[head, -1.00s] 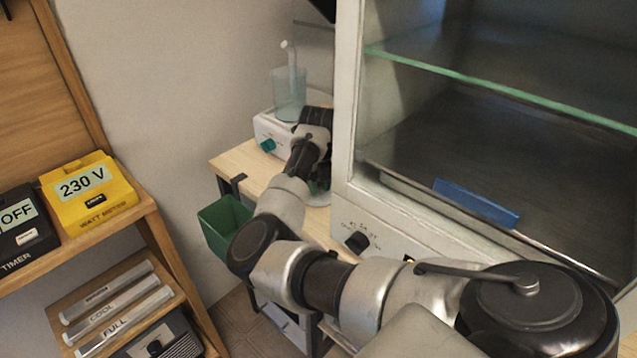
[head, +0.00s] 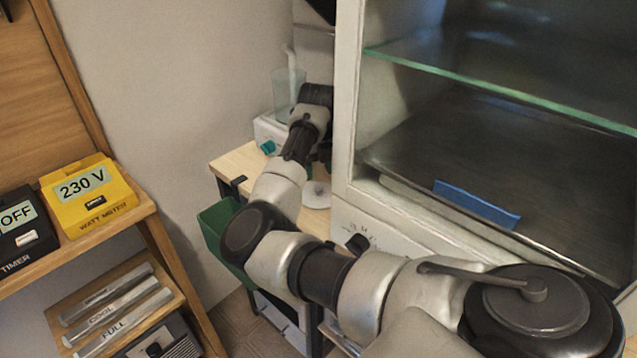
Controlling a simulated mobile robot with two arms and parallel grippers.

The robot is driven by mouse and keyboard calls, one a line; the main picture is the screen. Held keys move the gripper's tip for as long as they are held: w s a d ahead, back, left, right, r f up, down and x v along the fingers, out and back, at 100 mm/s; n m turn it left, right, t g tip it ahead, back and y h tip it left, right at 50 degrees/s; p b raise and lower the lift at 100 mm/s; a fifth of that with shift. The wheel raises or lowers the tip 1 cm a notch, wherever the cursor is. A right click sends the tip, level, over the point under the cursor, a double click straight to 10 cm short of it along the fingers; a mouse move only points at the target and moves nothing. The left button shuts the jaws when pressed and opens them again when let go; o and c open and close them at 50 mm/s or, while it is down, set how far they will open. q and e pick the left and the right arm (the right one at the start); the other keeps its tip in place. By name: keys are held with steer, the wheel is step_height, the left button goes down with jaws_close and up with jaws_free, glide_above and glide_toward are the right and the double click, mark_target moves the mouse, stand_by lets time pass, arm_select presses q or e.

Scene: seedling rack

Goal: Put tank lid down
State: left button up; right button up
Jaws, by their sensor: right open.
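The tank lid appears to be a pale round disc (head: 316,196) with a small knob, lying on the wooden bench beside the cabinet. The clear tank (head: 287,95), with a white bent tube in it, stands on a white device (head: 268,130) with a teal knob, at the back of the bench. My right gripper (head: 323,157) is open, above and behind the disc; my own wrist and the cabinet edge hide most of it. The disc shows clear of the gripper. My left gripper is out of view.
A glass-shelved cabinet (head: 345,120) stands close to the right of my arm, a blue strip (head: 477,204) at its sill. A green bin (head: 213,232) hangs at the bench's left. A yellow watt meter (head: 90,195) and black timer (head: 25,232) sit on the left shelf.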

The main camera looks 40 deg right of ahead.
mark_target(319, 186)
step_height(319, 186, up, 7)
stand_by(0.3)
steer(key=shift+f, duration=0.15)
stand_by(0.3)
